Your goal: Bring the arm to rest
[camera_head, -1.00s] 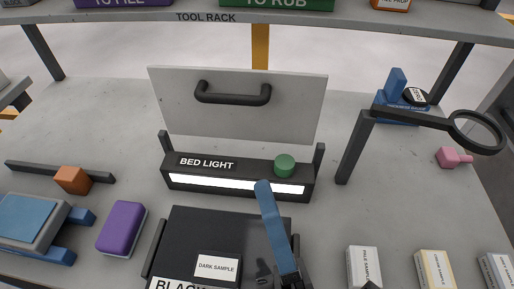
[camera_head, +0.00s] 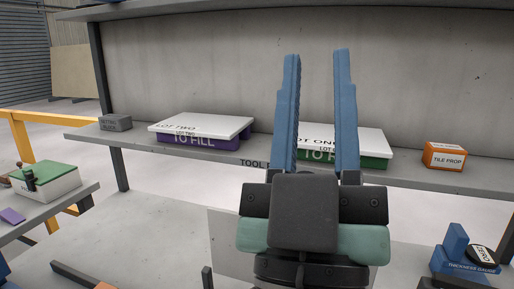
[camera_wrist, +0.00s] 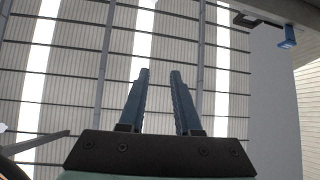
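My gripper (camera_head: 316,110) stands upright in the middle of the head view, its two blue fingers pointing up. The fingers are apart with nothing between them. In the wrist view the gripper (camera_wrist: 159,95) is also open and empty, pointing toward a ceiling with bright light strips. In the head view it stands in front of the tool rack and hides part of the shelf and of the green box (camera_head: 372,162) behind it.
The tool rack shelf (camera_head: 95,139) holds a grey block (camera_head: 115,123), a purple box (camera_head: 195,141) with a white lid, and an orange tile prop box (camera_head: 443,155). A blue thickness gauge (camera_head: 455,248) stands at lower right. A side table (camera_head: 60,213) is at left.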

